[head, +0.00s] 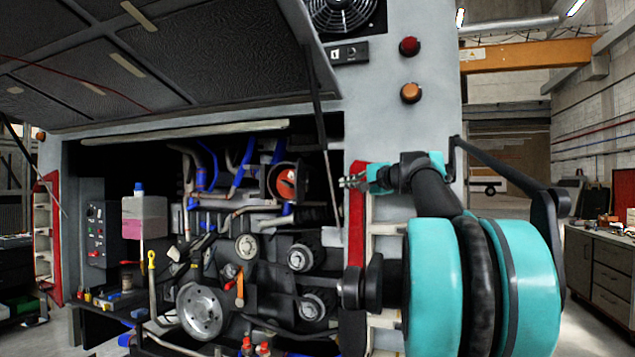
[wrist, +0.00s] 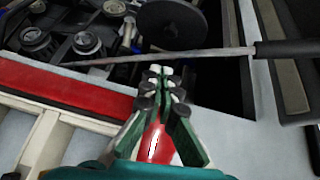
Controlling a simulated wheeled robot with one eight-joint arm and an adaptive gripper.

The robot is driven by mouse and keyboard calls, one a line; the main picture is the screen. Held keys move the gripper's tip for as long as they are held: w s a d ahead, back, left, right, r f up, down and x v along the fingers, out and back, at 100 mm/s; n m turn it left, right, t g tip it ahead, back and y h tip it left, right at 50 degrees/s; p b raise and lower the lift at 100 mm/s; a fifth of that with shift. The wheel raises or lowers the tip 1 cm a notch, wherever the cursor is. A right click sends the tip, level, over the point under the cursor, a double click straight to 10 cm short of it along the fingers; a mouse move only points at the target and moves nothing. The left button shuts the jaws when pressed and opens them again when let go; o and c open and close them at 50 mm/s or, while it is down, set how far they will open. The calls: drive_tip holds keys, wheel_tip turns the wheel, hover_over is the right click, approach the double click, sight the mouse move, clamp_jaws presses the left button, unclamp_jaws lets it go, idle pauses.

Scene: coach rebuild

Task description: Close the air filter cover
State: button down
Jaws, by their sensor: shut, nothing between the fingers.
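A round housing with an orange-red face (head: 285,183), which looks like the air filter, sits in the upper right of the engine bay. I cannot tell which part is its cover or how far it is open. In the wrist view a dark round disc (wrist: 176,22) beyond the fingertips may be the cover. My gripper (head: 352,182) is at the right edge of the bay, to the right of the housing and apart from it. In the wrist view my gripper (wrist: 160,76) has its fingertips together, with nothing between them.
A thin strut (head: 325,140) crosses between my gripper and the housing; it also shows in the wrist view (wrist: 190,56). The raised hatch (head: 200,60) hangs overhead. A red panel edge (head: 357,215) borders the bay. Pulleys (head: 202,310) and a pink-fluid tank (head: 145,220) lie left.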

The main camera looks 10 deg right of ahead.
drive_tip(key=r, duration=0.2)
approach(305, 182)
drive_tip(key=w+d, duration=0.3)
drive_tip(key=w, duration=0.2)
drive_tip(key=a, duration=0.1)
drive_tip(key=w+a, duration=0.1)
drive_tip(key=a, duration=0.1)
drive_tip(key=shift+w+a+r, duration=0.15)
drive_tip(key=shift+w+a, duration=0.2)
drive_tip(key=shift+m, duration=0.3)
